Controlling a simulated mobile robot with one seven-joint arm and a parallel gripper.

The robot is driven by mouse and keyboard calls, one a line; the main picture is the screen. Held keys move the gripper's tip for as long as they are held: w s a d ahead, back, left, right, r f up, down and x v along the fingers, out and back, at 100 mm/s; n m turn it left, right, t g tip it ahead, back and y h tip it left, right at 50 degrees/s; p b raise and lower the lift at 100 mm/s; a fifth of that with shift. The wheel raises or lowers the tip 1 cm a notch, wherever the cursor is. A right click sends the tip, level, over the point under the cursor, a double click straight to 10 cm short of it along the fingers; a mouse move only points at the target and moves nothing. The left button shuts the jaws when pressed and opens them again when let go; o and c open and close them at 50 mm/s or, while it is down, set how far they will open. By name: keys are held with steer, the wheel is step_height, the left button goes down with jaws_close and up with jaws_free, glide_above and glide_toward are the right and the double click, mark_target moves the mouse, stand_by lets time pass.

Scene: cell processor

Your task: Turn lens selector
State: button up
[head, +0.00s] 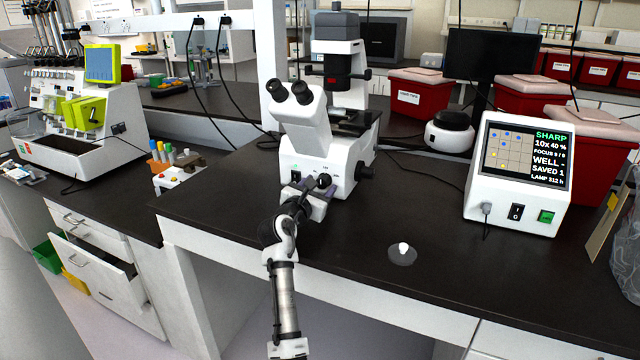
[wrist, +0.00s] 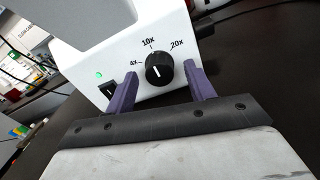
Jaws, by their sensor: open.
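The lens selector is a round black knob (wrist: 158,70) on the white front of the microscope (wrist: 128,62). Its white mark points up towards the 10x label, between 4x and 20x. My gripper (wrist: 163,77) is open, with one purple finger on each side of the knob in the wrist view. Gaps show between the knob and both fingers, and I cannot tell how deep the tips reach. In the head view my gripper (head: 311,193) is at the front of the microscope (head: 306,130), and the knob (head: 324,181) is partly covered.
A lit green lamp and a black switch (wrist: 108,89) sit left of the knob. A screen unit (head: 520,172) at the right reads "SHARP" and "10x". A small white knob on a dark disc (head: 402,254) sits on the black bench (head: 350,285). Bench space beside it is clear.

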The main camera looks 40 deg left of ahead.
steer(key=shift+w+a, duration=0.15)
steer(key=shift+w, duration=0.35)
steer(key=c, duration=1)
steer(key=shift+m, duration=0.4)
steer(key=m, duration=0.4)
steer(key=shift+f+m, duration=0.1)
steer(key=shift+m, duration=0.3)
steer(key=m+b, duration=0.2)
steer(key=m, duration=0.4)
steer(key=shift+b, duration=0.4)
steer(key=shift+m, duration=0.3)
